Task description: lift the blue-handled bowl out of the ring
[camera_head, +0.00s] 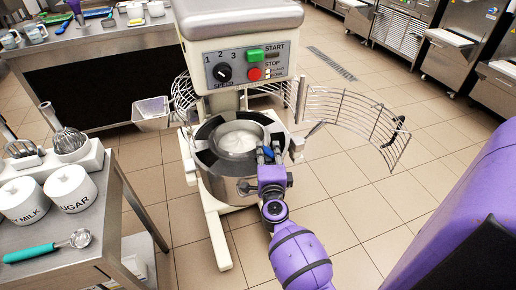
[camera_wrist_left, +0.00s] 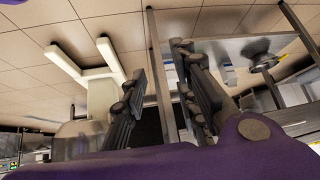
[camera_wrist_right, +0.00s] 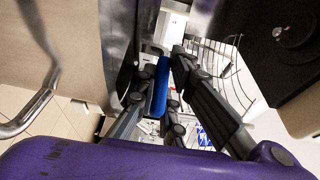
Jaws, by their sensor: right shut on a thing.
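The steel bowl (camera_head: 236,139) sits upright at the mixer, seen from above with its round opening showing. A dark ring (camera_head: 206,157) with lighter segments surrounds it. My right gripper (camera_head: 268,157) is at the front right of the bowl, shut on its blue handle. In the right wrist view the blue handle (camera_wrist_right: 160,90) stands between the fingers, beside the steel wall. I cannot tell whether the bowl has any gap to the ring. My left gripper (camera_wrist_left: 160,62) shows only in the left wrist view, open and empty.
The mixer (camera_head: 240,35) stands over the bowl. Its wire guard (camera_head: 355,118) swings out to the right, and a steel chute (camera_head: 152,113) is at left. A table (camera_head: 50,245) with white canisters (camera_head: 72,188) and a teal-handled scoop (camera_head: 30,253) is at left.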

